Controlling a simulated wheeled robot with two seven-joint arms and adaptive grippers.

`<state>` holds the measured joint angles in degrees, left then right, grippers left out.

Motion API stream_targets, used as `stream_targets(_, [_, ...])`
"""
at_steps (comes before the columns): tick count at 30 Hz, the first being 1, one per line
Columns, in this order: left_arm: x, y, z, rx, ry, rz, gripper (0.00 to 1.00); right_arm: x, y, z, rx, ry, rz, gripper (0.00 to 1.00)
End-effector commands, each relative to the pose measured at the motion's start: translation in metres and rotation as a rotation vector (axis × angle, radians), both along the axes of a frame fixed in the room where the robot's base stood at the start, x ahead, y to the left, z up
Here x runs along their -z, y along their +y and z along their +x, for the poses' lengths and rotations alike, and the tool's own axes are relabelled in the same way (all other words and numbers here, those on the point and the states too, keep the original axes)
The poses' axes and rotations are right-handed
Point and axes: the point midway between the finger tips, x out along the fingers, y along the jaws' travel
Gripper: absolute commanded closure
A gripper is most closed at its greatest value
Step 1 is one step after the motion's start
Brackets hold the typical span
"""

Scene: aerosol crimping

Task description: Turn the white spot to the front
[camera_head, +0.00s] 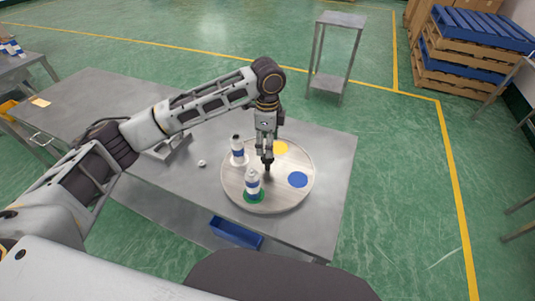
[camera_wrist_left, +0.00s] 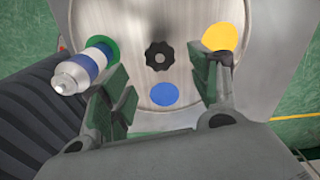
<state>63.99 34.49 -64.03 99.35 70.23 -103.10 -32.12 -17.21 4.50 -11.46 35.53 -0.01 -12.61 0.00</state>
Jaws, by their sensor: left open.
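A round turntable (camera_head: 225,185) lies on the metal table, and its rim also shows in the wrist view (camera_wrist_left: 178,121). It carries a yellow spot (camera_head: 280,147), a blue spot (camera_head: 298,179) and a green spot (camera_head: 247,198). A white-and-blue can (camera_head: 252,183) stands on the green spot at the near side. A second can (camera_head: 237,148) stands at the left-back on what looks like the white spot (camera_head: 240,163), mostly hidden. My left gripper (camera_head: 267,165) is open above the turntable's middle. In the wrist view, the black centre knob (camera_wrist_left: 160,56) lies between its fingers.
A small white object (camera_head: 201,163) and a grey metal fixture (camera_head: 172,142) are left of the turntable. A blue bin (camera_head: 236,232) sits below the table's near edge. A small metal stand (camera_head: 340,20) and stacked pallets (camera_head: 470,50) are farther back. The table right of the turntable is clear.

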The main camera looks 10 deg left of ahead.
Motion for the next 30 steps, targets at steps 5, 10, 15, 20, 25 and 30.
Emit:
stream_targets(5, [0.024,0.000,-0.001,0.001,0.003,0.001,0.38,-0.002,0.000,0.000,0.000,-0.001,0.000,0.28])
stream_targets(10, [0.044,0.000,0.000,0.001,0.001,0.000,0.38,-0.003,0.000,0.001,0.000,-0.001,0.000,0.28])
stream_targets(15, [0.056,0.000,0.000,0.000,0.001,0.000,0.38,-0.004,0.000,0.001,0.000,-0.001,0.000,0.28])
stream_targets(20, [0.061,0.000,0.000,0.001,0.000,0.000,0.38,-0.004,0.000,0.001,0.000,-0.001,0.000,0.28])
stream_targets(25, [0.061,0.000,0.000,0.001,0.000,0.000,0.38,-0.004,0.000,0.001,0.000,-0.001,0.000,0.28])
stream_targets(30, [0.061,0.000,0.000,0.001,0.000,0.000,0.50,-0.004,-0.001,0.001,0.000,-0.001,-0.001,0.28])
